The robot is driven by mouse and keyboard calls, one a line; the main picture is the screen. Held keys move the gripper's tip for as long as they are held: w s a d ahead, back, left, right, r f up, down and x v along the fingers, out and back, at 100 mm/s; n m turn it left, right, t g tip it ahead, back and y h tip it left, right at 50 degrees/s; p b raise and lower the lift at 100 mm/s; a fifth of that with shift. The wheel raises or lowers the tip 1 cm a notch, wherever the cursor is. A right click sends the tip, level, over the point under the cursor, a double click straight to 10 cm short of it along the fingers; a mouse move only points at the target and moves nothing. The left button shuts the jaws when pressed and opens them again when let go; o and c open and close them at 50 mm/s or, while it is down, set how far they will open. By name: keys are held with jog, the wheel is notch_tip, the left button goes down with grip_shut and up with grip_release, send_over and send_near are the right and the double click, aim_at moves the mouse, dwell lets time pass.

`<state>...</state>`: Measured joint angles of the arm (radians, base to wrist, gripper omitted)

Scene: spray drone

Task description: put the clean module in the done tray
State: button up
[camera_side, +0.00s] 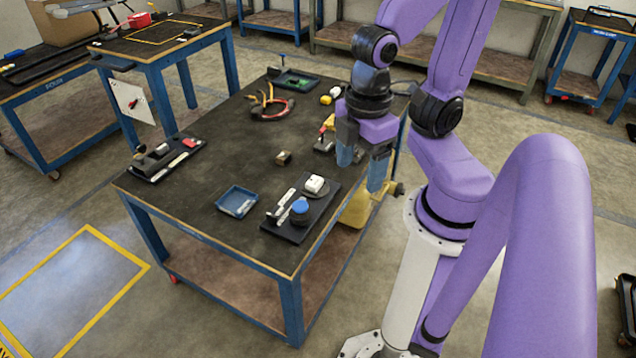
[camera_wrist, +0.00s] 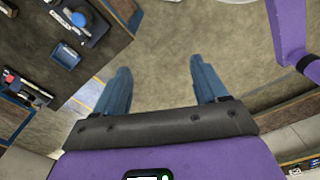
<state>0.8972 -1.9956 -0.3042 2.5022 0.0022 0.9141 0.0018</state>
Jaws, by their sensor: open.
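My gripper (camera_side: 360,177) is open and empty, raised above the right edge of the dark work table; its two blue fingers stand wide apart in the wrist view (camera_wrist: 160,65), with only floor between them. A small, empty-looking blue tray (camera_side: 237,202) lies near the table's front edge, left of a dark board; it also shows in the wrist view (camera_wrist: 65,55). The dark board (camera_side: 290,232) bears a white module (camera_side: 314,184), a blue round-topped part (camera_side: 299,206) and white pieces. I cannot tell which part is the clean module; no label is readable.
A small brown block (camera_side: 283,158) sits mid-table. A dark fixture (camera_side: 167,157) stands at the left edge, orange-handled pliers and a cable (camera_side: 271,105) behind, and a green board (camera_side: 296,80) at the back. Yellow-tipped parts (camera_side: 332,95) are near the gripper. The table's middle left is clear.

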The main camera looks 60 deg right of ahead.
jog(key=w+f+m, duration=0.3)
jog(key=w+m, duration=0.6)
jog(key=w, duration=0.3)
jog(key=m, duration=2.2)
send_over(315, 181)
notch_tip(315, 181, down, 17)
jog(key=f, duration=1.1)
jog(key=shift+w+d, duration=0.15)
jog(key=shift+w, duration=0.1)
jog(key=f, duration=0.3)
jog(key=shift+s+f, duration=0.2)
jog(key=shift+f, duration=0.95)
jog(key=c, duration=1.2)
